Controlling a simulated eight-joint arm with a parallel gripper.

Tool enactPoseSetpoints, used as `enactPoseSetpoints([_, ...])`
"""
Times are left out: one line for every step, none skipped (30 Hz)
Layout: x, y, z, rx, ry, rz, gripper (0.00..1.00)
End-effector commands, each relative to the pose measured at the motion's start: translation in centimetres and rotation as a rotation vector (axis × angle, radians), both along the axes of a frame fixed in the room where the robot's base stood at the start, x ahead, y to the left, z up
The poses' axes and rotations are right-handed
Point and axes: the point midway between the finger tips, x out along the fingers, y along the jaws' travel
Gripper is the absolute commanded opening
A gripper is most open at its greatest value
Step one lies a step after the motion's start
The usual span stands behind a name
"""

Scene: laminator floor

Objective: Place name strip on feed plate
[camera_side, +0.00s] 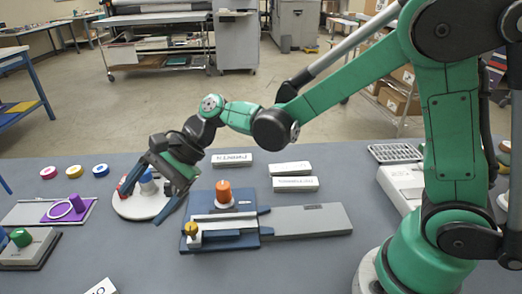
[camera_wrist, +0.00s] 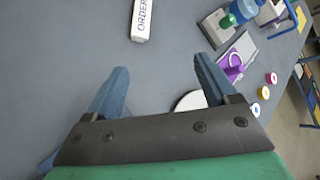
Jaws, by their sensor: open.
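White strips with lettering lie on the grey table. One strip (camera_side: 101,287) is cut off at the front left edge; a strip reading ORDER (camera_wrist: 142,18) shows at the top of the wrist view. Another strip (camera_side: 232,158) lies behind the blue device, and two more (camera_side: 295,184) lie to its right. A flat grey plate (camera_side: 310,220) extends right from a blue base with an orange and a yellow knob; it may be the feed plate. My gripper (camera_side: 146,205) is open and empty, above a white round plate (camera_side: 128,208). Its blue fingers (camera_wrist: 161,65) are apart in the wrist view.
A purple piece with a ring (camera_side: 67,207) sits on a plate at left, beside a green-knobbed device (camera_side: 25,245). Small coloured rolls (camera_side: 75,171) lie at the back left. A white machine (camera_side: 400,183) stands at right. The table front is mostly clear.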

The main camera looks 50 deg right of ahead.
Motion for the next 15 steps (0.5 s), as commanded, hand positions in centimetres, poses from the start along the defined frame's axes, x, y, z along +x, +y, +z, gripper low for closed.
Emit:
enactPoseSetpoints([0.5, 1.4, -0.8, 0.071, 0.085, -0.02, 0.79])
enactPoseSetpoints([0.6, 2.1, -1.2, 0.115, 0.141, -0.034, 0.79])
enactPoseSetpoints([0.7, 3.0, -1.7, 0.166, 0.213, -0.049, 0.79])
enactPoseSetpoints([0.7, 3.6, -2.1, 0.201, 0.265, -0.06, 0.79])
enactPoseSetpoints([0.7, 4.1, -2.4, 0.232, 0.312, -0.066, 0.79])
enactPoseSetpoints([0.7, 4.7, -2.8, 0.269, 0.37, -0.076, 0.79])
enactPoseSetpoints([0.7, 5.1, -3.1, 0.292, 0.408, -0.08, 0.79])
enactPoseSetpoints([0.6, 5.5, -3.4, 0.311, 0.442, -0.083, 0.79])
enactPoseSetpoints([0.5, 5.8, -3.6, 0.332, 0.48, -0.087, 0.79])
enactPoseSetpoints([0.5, 6.0, -3.8, 0.343, 0.503, -0.09, 0.79])
enactPoseSetpoints([0.5, 6.2, -3.9, 0.354, 0.52, -0.091, 0.79])
enactPoseSetpoints([0.4, 6.3, -4.1, 0.362, 0.537, -0.094, 0.79])
enactPoseSetpoints([0.4, 6.4, -4.4, 0.366, 0.546, -0.095, 0.79])
enactPoseSetpoints([0.4, 6.4, -4.7, 0.369, 0.552, -0.095, 0.79])
enactPoseSetpoints([0.4, 6.4, -5.1, 0.371, 0.556, -0.096, 0.79])
